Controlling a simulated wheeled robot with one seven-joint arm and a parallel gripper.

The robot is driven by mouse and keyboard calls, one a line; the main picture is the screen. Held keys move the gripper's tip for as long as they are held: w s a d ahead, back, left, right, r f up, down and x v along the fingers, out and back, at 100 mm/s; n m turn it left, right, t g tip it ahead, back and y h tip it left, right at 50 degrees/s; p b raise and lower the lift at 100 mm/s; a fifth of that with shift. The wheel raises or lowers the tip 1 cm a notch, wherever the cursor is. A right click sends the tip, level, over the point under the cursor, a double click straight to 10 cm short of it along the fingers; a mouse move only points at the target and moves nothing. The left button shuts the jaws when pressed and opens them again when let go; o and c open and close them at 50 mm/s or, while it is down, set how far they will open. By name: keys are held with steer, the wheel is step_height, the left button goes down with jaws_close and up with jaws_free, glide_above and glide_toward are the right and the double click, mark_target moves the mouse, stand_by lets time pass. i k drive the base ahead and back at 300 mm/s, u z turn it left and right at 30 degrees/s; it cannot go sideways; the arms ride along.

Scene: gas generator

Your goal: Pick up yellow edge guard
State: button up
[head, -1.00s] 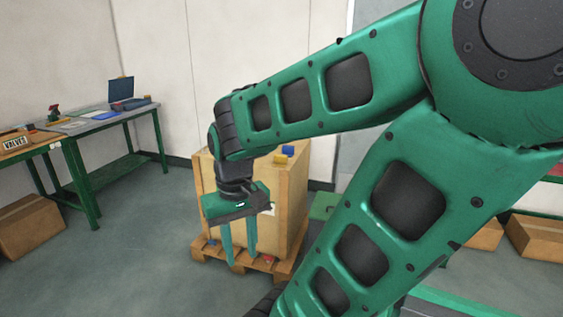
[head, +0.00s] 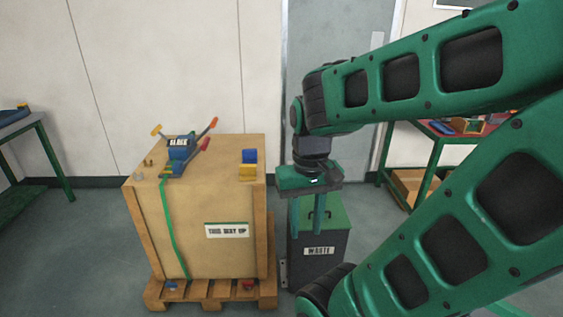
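A small yellow block, which looks like the yellow edge guard (head: 247,170), sits at the right edge of the top of a large wooden crate (head: 200,235). A blue block (head: 250,156) sits right behind it. My gripper (head: 306,233) points down to the right of the crate, in front of the waste bin in the picture. Its two green fingers are apart with nothing between them. It is clear of the yellow block.
A blue strapping tool (head: 180,152) with red and yellow handles lies on the crate top, by a green strap (head: 168,230). The crate stands on a wooden pallet (head: 212,294). A dark waste bin (head: 335,262) with a green lid stands right of it. A shelf bench (head: 440,131) stands behind my arm.

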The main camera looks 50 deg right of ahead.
mark_target(247, 171)
steer(key=z, duration=0.7)
steer(key=i, duration=1)
steer(key=z, duration=0.65)
